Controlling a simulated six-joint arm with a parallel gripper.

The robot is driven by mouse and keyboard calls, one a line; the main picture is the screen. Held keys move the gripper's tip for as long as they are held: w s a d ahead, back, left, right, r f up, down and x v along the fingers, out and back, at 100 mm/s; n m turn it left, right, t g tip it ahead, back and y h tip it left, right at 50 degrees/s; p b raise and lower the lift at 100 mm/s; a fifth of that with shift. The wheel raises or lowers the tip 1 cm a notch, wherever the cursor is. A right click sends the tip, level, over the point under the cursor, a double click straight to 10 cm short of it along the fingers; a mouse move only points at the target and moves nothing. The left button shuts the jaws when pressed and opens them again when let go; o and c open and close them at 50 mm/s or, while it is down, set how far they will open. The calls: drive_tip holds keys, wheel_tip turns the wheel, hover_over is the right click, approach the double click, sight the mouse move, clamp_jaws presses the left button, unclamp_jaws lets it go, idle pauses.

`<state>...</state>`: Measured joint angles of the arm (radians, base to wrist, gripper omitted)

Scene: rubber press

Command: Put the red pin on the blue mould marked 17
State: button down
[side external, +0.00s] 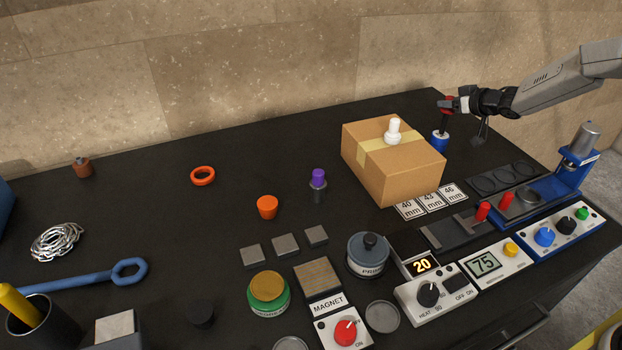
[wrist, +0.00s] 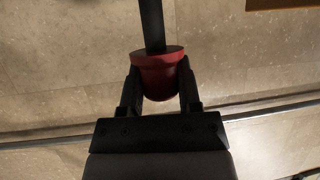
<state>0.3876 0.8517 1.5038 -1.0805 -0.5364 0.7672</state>
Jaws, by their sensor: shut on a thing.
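The red pin has a red head and a dark shaft. My gripper (side external: 452,104) is shut on its red head at the back right of the table. In the wrist view, the red head (wrist: 159,74) sits between the two fingers of my gripper (wrist: 160,85), with the shaft running off the top edge. A blue mould with a pale band (side external: 440,141) stands behind the cardboard box, right under the pin. The shaft's lower end meets the mould's top in the side view; I cannot tell whether it is in or just in front of it. No 17 is readable.
A cardboard box (side external: 393,165) with a white knobbed piece (side external: 394,131) on top stands left of the mould. A blue press (side external: 572,165) stands to the right. A purple-topped piece (side external: 318,179) and an orange cup (side external: 267,207) stand mid-table. The back left is mostly clear.

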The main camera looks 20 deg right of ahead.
drive_tip(key=shift+f, duration=0.15)
drive_tip(key=shift+c, duration=1.5)
unclamp_jaws()
drive_tip(key=shift+v, duration=1.15)
drive_tip(key=v, duration=0.9)
drive_tip(key=shift+s+r, duration=0.25)
drive_tip(key=shift+s, duration=0.1)
